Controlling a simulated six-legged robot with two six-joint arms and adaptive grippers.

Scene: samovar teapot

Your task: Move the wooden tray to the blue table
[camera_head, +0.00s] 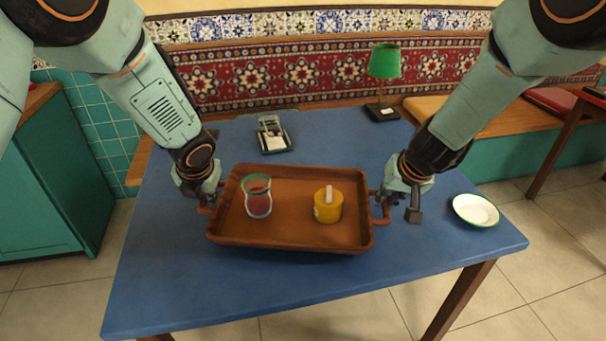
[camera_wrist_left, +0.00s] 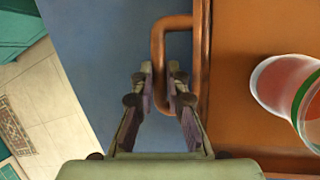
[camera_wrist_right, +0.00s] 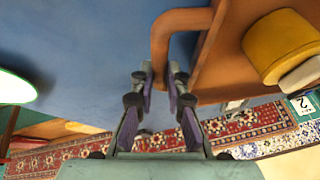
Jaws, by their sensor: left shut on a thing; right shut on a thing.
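The wooden tray (camera_head: 290,238) is over the middle of the blue table (camera_head: 200,290). A dark shadow shows under its front edge; I cannot tell whether it touches the table. On it stand a glass with a green rim and reddish drink (camera_head: 257,197) and a yellow pot (camera_head: 328,206). My left gripper (camera_head: 207,203) is shut on the tray's left handle, which also shows in the left wrist view (camera_wrist_left: 158,60). My right gripper (camera_head: 388,204) is shut on the tray's right handle, which shows in the right wrist view (camera_wrist_right: 160,45).
A white plate with a green rim (camera_head: 476,210) lies on the table right of my right gripper. A green lamp (camera_head: 383,75) and a small metal-and-glass holder (camera_head: 272,134) stand at the back. The table's front strip is clear. A bench (camera_head: 500,121) runs along the patterned wall.

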